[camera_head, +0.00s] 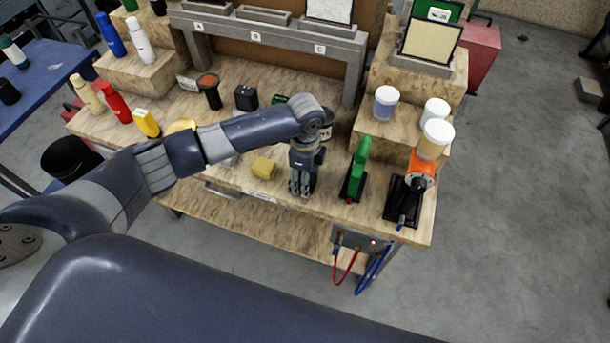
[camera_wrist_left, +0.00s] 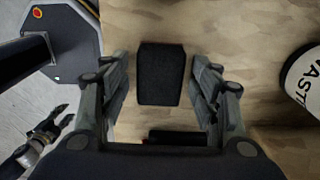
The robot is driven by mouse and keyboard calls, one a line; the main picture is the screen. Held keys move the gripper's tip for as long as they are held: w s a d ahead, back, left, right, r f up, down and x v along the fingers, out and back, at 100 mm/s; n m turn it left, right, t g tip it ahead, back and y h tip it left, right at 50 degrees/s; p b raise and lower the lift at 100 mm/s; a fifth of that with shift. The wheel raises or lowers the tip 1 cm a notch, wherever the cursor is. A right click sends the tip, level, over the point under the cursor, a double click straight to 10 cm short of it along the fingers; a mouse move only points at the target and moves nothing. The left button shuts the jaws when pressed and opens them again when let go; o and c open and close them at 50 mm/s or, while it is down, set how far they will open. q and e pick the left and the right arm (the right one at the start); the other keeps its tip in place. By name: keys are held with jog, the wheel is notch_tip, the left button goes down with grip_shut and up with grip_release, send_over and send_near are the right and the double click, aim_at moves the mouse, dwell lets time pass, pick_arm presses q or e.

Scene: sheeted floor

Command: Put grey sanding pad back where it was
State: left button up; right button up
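The grey sanding pad looks like a dark, rounded rectangular block (camera_wrist_left: 161,74) in the left wrist view. It lies between the two fingers of my left gripper (camera_wrist_left: 160,92), with a strip of bare wood showing on each side, so the fingers look open and not touching it. In the head view my left gripper (camera_head: 301,190) points down over the front part of the wooden bench (camera_head: 225,180), and I cannot make out the pad there. A small gripper-like shape, probably my right gripper (camera_wrist_left: 45,132), shows at the lower left of the wrist view; its opening is unclear.
A yellow block (camera_head: 263,168) lies left of the gripper. A green tool (camera_head: 358,168) on a black stand and an orange tool (camera_head: 420,170) stand to the right. A black box (camera_head: 246,97) is behind. A white container marked "WAST" (camera_wrist_left: 306,76) is at the wrist view's right edge.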

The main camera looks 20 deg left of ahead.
pick_arm(q)
jog(key=shift+r+b, duration=0.1)
jog(key=shift+b, duration=0.4)
jog(key=r, duration=0.1)
jog(key=r+b, duration=0.1)
jog(key=r, duration=0.1)
jog(key=r+b, duration=0.1)
jog(key=r, duration=0.1)
jog(key=shift+w, duration=0.3)
notch_tip(320, 180, up, 6)
jog(key=shift+r+b, duration=0.2)
jog(key=shift+b, duration=0.2)
